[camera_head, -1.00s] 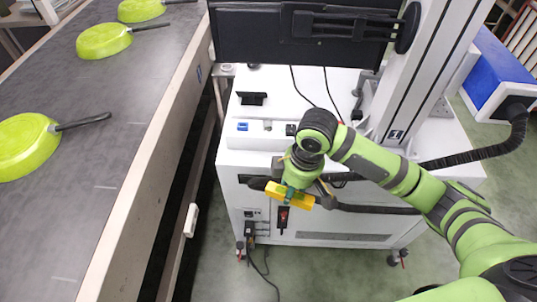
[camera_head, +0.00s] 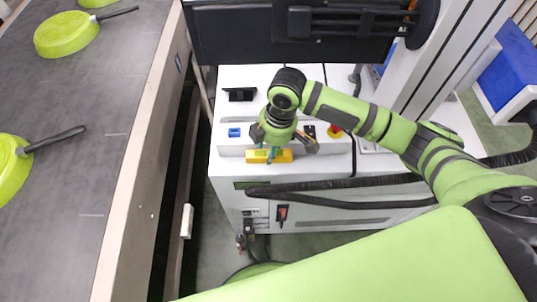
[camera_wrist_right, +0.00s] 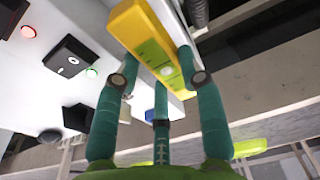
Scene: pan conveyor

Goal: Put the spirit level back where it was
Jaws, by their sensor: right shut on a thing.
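The yellow spirit level (camera_head: 284,156) lies crosswise in my right gripper (camera_head: 272,152), at the front edge of the white cabinet top (camera_head: 232,105). In the right wrist view the fingers of my right gripper (camera_wrist_right: 160,75) are closed around the spirit level (camera_wrist_right: 146,40), which shows a yellow body and a green-yellow face. The level is close to the white cabinet housing there; I cannot tell whether it touches. My left gripper is not in view.
A conveyor (camera_head: 95,130) with lime-green pans (camera_head: 66,34) runs along the left. The cabinet top carries a black bracket (camera_head: 240,94), a blue switch (camera_head: 234,132) and a red button (camera_head: 335,131). A black monitor (camera_head: 240,40) stands behind. A black hose crosses the cabinet front.

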